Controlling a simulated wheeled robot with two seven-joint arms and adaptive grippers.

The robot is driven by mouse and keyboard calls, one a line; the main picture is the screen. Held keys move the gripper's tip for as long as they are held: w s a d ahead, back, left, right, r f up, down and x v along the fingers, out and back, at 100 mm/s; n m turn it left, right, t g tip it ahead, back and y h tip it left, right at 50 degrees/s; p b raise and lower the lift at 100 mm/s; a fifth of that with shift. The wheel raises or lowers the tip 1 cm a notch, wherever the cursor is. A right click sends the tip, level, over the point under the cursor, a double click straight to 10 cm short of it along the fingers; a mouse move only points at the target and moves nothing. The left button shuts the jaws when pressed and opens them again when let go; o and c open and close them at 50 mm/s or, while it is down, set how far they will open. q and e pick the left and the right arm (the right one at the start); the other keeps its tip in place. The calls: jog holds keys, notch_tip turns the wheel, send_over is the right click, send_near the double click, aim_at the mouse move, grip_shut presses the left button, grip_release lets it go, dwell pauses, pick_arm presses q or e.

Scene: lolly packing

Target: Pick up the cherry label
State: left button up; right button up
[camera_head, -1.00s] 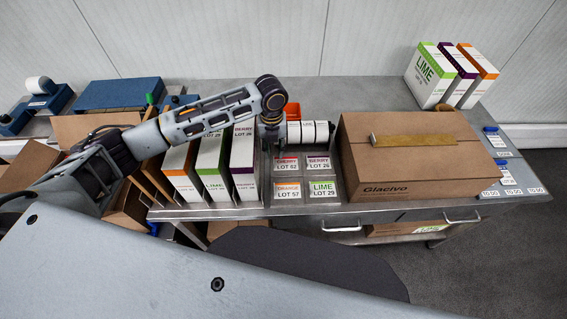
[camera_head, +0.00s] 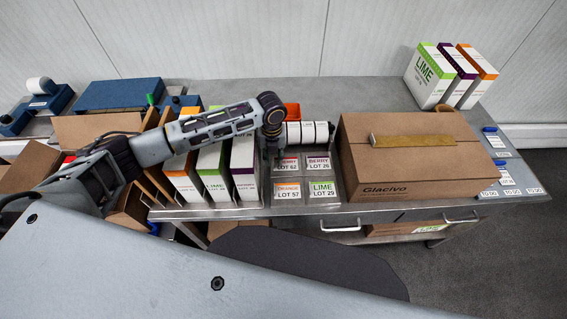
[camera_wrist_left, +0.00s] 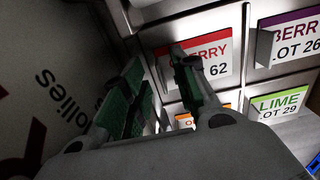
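The cherry label (camera_head: 289,165), white with a red top band reading LOT 62, stands in the back left slot of a small label holder. In the left wrist view the cherry label (camera_wrist_left: 217,60) is partly covered by one finger. My left gripper (camera_head: 272,158) hangs over the left edge of that slot, pointing down. In the left wrist view its two green-padded fingers (camera_wrist_left: 165,85) are apart with nothing held between them. One finger is in front of the label; I cannot tell whether it touches. My right gripper is not in view.
Berry (camera_head: 318,163), orange (camera_head: 287,190) and lime (camera_head: 322,189) labels fill the neighbouring slots. Tall lolly boxes (camera_head: 245,168) stand close at the left. A large closed carton (camera_head: 400,165) stands at the right. White rolls (camera_head: 308,133) lie behind the holder.

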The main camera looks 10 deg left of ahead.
pick_arm(q)
jog(key=shift+f, duration=0.3)
jog(key=shift+c, duration=0.3)
grip_shut()
